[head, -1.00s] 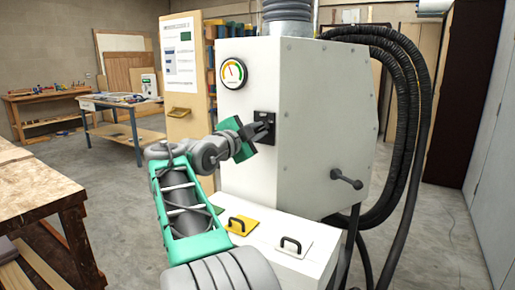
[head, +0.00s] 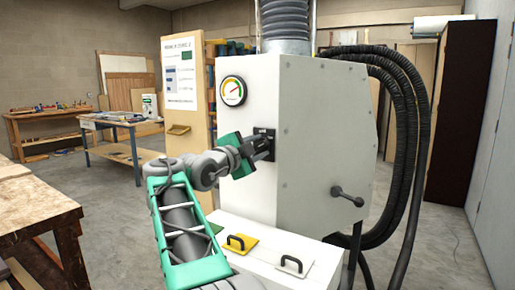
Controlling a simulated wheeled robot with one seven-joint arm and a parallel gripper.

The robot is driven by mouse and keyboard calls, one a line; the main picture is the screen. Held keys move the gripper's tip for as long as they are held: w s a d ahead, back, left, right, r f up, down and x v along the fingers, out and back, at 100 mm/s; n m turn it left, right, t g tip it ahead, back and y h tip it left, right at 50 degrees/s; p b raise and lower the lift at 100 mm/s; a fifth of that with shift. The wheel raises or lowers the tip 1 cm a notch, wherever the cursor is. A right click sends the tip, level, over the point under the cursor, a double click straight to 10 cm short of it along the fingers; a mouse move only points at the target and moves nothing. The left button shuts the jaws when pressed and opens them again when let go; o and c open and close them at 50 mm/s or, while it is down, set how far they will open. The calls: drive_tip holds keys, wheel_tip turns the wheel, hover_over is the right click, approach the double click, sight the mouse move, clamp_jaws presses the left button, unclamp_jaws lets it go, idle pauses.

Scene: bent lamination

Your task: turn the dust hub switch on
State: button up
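The dust hub (head: 325,130) is a large white cabinet in the middle of the head view. Its switch is a small black plate (head: 269,134) on the front face, below and right of a round gauge (head: 232,90). My gripper (head: 268,146) is at the plate, with its dark fingers against or just in front of it. The fingers and the green gripper body hide part of the switch, so its lever position cannot be made out. The finger gap is too small to judge. The gauge needle points up and to the right.
Black hoses (head: 408,150) hang on the right. A wooden workbench (head: 35,210) stands at the left. A crank handle (head: 348,196) sticks out of the cabinet.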

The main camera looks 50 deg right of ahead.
drive_tip(key=shift+a, duration=0.1)
drive_tip(key=a, duration=0.7)
drive_tip(key=shift+s+a, duration=0.35)
